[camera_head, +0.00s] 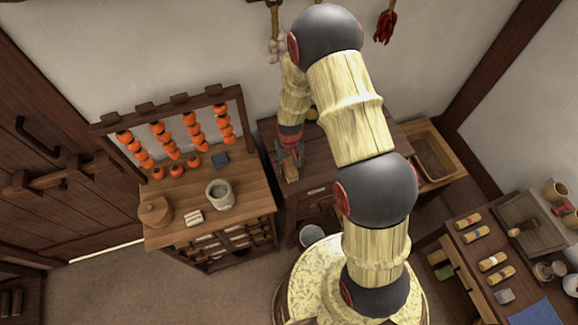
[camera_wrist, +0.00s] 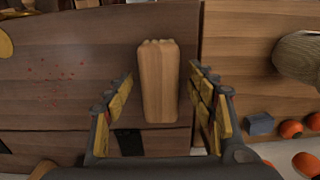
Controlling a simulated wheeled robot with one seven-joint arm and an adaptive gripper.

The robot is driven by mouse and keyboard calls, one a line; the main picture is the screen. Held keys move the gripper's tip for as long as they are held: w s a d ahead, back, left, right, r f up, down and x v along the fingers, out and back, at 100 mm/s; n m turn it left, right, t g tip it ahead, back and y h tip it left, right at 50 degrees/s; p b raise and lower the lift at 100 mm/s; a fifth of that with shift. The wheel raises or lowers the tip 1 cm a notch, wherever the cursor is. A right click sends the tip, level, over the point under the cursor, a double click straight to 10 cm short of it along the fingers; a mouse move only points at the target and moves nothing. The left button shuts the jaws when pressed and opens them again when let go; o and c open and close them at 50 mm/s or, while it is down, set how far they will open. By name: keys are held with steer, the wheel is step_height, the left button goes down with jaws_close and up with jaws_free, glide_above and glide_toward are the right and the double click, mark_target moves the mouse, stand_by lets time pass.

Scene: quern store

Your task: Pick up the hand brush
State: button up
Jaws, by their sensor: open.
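The hand brush, seen as a tan wooden block with a notched far end (camera_wrist: 158,85), lies on the brown table (camera_wrist: 60,85) in the wrist view. Its bristles cannot be made out. My gripper (camera_wrist: 160,90) is open, with one finger on each side of the block and a gap showing on both sides. In the head view my gripper (camera_head: 289,160) points down over the middle table (camera_head: 325,165), near its left edge.
A cabinet (camera_head: 240,195) stands close on the left with a jar (camera_head: 220,193), a lidded pot (camera_head: 154,210) and a rack of hanging orange fruit (camera_head: 162,136). A wooden bin (camera_head: 433,155) stands right of the table. A cluttered bench (camera_head: 480,285) is at far right.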

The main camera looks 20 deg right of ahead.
steer(key=shift+c, duration=1.2)
steer(key=c, duration=1.1)
